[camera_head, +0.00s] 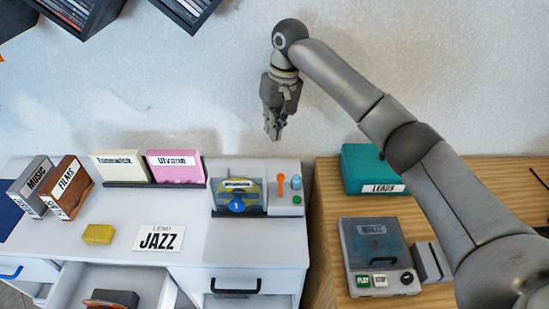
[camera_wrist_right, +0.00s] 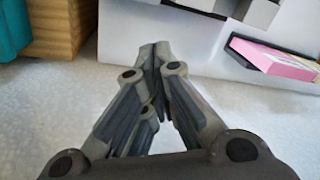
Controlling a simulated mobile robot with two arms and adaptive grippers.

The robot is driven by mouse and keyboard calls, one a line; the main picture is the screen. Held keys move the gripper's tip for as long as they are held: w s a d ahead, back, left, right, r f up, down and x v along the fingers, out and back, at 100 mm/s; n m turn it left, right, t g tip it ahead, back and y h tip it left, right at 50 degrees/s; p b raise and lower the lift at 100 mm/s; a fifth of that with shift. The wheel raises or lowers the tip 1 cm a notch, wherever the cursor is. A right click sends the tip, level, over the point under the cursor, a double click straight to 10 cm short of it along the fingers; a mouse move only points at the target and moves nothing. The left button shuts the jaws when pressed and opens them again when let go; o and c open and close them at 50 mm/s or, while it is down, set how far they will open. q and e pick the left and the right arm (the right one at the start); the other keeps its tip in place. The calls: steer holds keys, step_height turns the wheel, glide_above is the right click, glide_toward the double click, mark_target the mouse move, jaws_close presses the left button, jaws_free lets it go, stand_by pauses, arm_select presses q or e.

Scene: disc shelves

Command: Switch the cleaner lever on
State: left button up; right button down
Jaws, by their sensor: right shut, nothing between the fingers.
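The cleaner (camera_head: 284,168) is a pale grey unit at the back right of the white desk, holding a disc with a blue centre behind a clear front. Which setting the lever is in I cannot tell. My right gripper (camera_head: 272,136) hangs above and behind the cleaner near the wall, fingers down, shut and empty, apart from the lever. In the right wrist view its fingertips (camera_wrist_right: 155,48) meet; the lever does not show there. My left gripper is not in view.
A teal box (camera_head: 372,165) and a grey player (camera_head: 375,252) stand on the wooden table at right. A pink case (camera_head: 176,165) and a cream case (camera_head: 118,165) stand left of the cleaner. A JAZZ card (camera_head: 158,238) lies in front. An open drawer (camera_head: 75,285) juts out below.

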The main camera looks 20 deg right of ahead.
mark_target(281, 184)
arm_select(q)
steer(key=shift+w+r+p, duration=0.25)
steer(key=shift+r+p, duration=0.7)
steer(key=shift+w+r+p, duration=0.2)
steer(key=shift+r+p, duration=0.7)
arm_select(e)
steer(key=s+f, duration=0.3)
steer(key=f, duration=0.6)
steer(key=shift+a, duration=0.25)
steer(key=shift+s, duration=0.1)
